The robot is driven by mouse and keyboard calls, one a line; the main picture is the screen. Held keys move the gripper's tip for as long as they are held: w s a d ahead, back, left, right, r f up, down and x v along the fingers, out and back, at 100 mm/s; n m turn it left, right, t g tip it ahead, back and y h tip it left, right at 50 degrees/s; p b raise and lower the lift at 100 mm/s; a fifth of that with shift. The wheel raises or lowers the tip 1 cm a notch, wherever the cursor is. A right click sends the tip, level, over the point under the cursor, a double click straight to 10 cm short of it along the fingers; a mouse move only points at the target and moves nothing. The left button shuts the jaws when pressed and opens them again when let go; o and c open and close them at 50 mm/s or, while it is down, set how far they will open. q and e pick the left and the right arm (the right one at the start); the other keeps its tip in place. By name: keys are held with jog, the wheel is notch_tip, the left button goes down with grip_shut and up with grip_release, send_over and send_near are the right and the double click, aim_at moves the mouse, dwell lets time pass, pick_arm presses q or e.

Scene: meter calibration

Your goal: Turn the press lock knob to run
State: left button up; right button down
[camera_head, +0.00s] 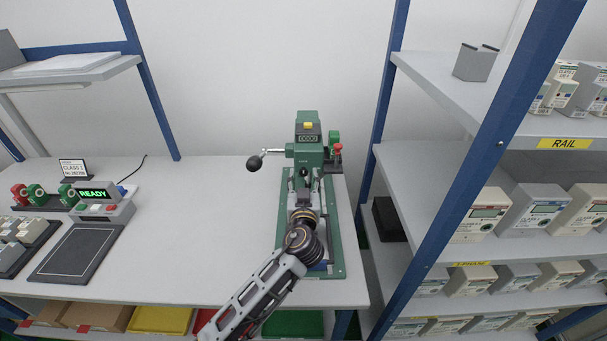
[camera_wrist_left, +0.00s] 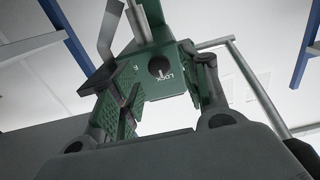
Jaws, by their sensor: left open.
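The green press (camera_head: 308,155) stands upright near the right end of the table. Its black lock knob (camera_wrist_left: 158,67) shows on the press head in the left wrist view, with a light pointer mark and the word LOCK beside it. My left gripper (camera_head: 303,190) is in front of the press, below its head. In the left wrist view its open fingers (camera_wrist_left: 160,82) stand on either side of the knob, with a gap between. I cannot tell how far the fingertips are from the knob face. The right gripper is not in view.
The press lever ends in a black ball (camera_head: 254,163) at the press's left. A red knob (camera_head: 338,148) is on its right side. A READY display (camera_head: 97,194) and dark mat (camera_head: 75,252) are at left. Shelves of meters (camera_head: 490,215) stand at right. The middle table is clear.

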aim_at(303, 171)
pick_arm(q)
jog(key=shift+w, duration=1.15)
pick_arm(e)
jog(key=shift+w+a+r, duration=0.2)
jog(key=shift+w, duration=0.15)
pick_arm(q)
grip_shut()
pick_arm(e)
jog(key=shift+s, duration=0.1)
